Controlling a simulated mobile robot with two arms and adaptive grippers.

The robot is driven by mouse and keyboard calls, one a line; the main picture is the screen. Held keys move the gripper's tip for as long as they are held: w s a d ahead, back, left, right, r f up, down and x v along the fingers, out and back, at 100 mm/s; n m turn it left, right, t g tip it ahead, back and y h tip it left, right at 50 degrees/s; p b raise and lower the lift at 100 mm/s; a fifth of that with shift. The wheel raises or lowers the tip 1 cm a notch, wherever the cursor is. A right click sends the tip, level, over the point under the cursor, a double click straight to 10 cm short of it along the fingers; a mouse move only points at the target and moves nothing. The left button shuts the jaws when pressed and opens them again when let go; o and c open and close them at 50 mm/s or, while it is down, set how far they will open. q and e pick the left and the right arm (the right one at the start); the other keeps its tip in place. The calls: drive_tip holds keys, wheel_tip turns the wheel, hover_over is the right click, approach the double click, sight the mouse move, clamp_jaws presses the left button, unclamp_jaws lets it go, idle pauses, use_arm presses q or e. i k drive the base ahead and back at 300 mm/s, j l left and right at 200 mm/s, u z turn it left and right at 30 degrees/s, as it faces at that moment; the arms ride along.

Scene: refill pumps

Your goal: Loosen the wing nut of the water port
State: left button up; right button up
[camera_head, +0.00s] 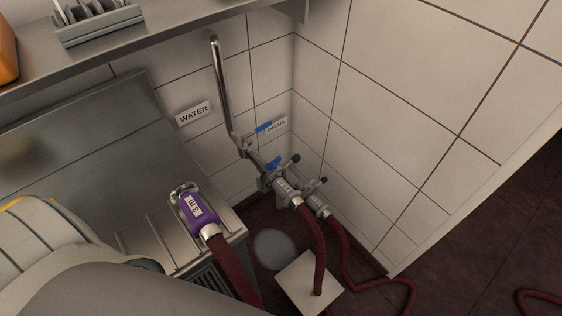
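A WATER label (194,113) and a DRAIN label (276,125) are on the tiled wall. Below them, low in the corner, two ports stand close together. The nearer port (284,187) has a labelled coupling with a dark red hose (319,252) fitted to it, a blue lever (272,162) and a black knob (295,158) beside it. The farther port (315,199) has a second hose and its own black knob (323,180). The wing nut is too small to make out surely. A grey arm link of mine fills the lower left; neither gripper shows.
A purple labelled coupling (194,207) on a dark red hose (228,262) rests at the steel counter's (120,130) right edge. A steel pipe (222,85) rises behind the ports. A shelf (170,28) hangs above. A pale square plate (308,283) is below the ports.

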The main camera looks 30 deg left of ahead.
sight(272, 165)
drive_tip(key=u, duration=0.7)
